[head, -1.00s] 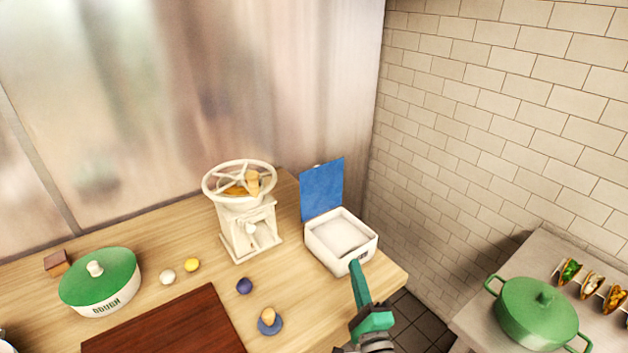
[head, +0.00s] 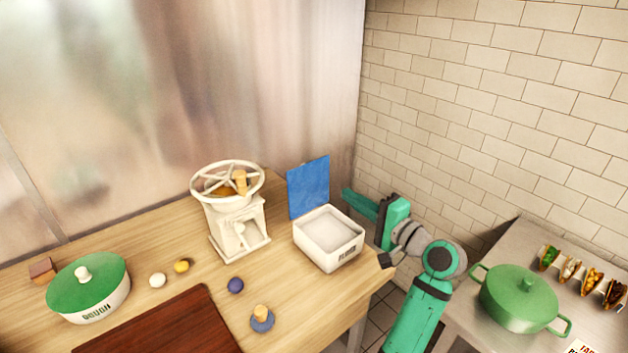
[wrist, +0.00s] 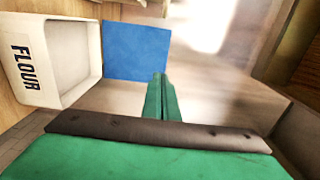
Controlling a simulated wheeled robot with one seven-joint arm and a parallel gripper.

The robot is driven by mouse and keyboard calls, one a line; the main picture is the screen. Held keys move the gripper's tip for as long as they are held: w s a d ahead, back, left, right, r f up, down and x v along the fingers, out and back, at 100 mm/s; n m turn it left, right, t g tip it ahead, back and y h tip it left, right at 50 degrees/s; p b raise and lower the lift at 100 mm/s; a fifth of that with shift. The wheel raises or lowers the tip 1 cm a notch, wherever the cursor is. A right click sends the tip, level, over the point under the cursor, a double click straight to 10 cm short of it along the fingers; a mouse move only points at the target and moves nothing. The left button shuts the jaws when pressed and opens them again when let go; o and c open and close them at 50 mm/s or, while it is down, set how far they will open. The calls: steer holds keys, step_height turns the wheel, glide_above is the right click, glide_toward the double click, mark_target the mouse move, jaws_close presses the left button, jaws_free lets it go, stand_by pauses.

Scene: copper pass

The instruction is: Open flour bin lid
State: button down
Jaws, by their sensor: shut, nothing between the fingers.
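The white flour bin (head: 336,255) stands at the right end of the wooden counter, with its word label facing front right. Its blue lid (head: 308,187) stands upright at the bin's back edge, so the bin is open and pale flour shows inside. In the wrist view the bin (wrist: 88,88) is at the left and the lid (wrist: 137,52) lies beyond it. My green gripper (head: 346,192) is shut and empty, to the right of the lid and above the bin's right side. Its closed fingers also show in the wrist view (wrist: 160,80), apart from the bin.
A cream hand mill (head: 236,225) stands left of the bin. A green-lidded dough pot (head: 88,290), small balls and a dark red board (head: 165,325) are further left. A green pot (head: 518,300) and a taco rack sit on the metal table at right, by the tiled wall.

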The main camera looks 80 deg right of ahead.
mark_target(308, 170)
steer(key=x, duration=1.4)
steer(key=shift+f, duration=0.1)
steer(key=shift+w+a, duration=0.1)
